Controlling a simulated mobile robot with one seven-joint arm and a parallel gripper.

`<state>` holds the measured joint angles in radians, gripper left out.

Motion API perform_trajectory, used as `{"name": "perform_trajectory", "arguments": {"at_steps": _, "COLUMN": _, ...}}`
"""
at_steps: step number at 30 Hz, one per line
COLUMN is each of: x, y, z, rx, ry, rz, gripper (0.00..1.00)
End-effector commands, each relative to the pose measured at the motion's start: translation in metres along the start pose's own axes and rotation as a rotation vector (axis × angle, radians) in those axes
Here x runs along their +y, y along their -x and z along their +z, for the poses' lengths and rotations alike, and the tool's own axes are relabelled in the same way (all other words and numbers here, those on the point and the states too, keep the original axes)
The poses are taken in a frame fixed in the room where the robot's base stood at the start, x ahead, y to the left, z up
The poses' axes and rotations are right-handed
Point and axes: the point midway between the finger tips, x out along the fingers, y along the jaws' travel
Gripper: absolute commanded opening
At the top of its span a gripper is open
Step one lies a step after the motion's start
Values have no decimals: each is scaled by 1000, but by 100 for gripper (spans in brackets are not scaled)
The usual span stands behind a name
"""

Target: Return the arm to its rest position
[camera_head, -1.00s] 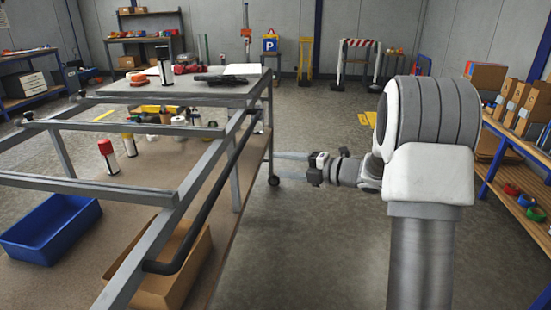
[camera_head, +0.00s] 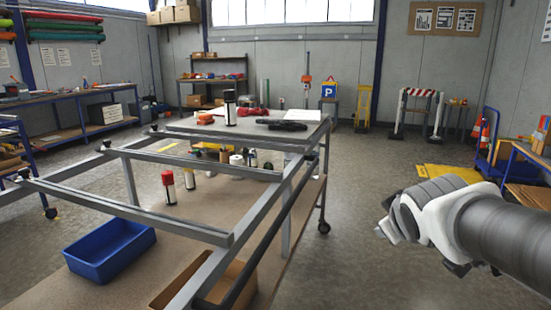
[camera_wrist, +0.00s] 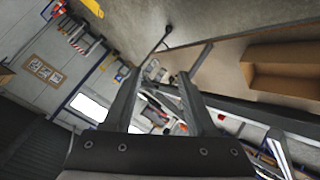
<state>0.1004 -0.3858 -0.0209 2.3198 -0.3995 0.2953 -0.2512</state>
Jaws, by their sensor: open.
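My gripper (camera_wrist: 159,77) shows in the wrist view with its two dark fingers apart and nothing held between them. The wrist view is steeply tilted, with part of the wheeled frame table (camera_wrist: 228,95) beyond the fingers. In the head view my arm is folded at the right, to the right of the frame table (camera_head: 140,212), with open floor between them. My fingers cannot be made out in the head view.
The table carries a blue bin (camera_head: 110,250), a cardboard box (camera_head: 245,285), bottles and tools. A striped barrier (camera_head: 418,93) and a P sign (camera_head: 329,90) are at the back.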

Motion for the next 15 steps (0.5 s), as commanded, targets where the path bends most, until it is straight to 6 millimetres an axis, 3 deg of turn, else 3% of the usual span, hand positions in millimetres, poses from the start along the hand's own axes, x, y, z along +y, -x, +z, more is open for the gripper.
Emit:
{"name": "perform_trajectory", "arguments": {"at_steps": 3, "x": -34, "y": 37, "z": 33, "rx": -102, "ry": -178, "rz": -81, "gripper": 57}}
{"name": "perform_trajectory", "arguments": {"at_steps": 12, "x": -128, "y": 115, "z": 104, "rx": -353, "ry": -502, "rz": -316, "gripper": 57}}
{"name": "perform_trajectory", "arguments": {"at_steps": 15, "x": -112, "y": 132, "z": 85, "rx": -364, "ry": -507, "rz": -318, "gripper": 57}}
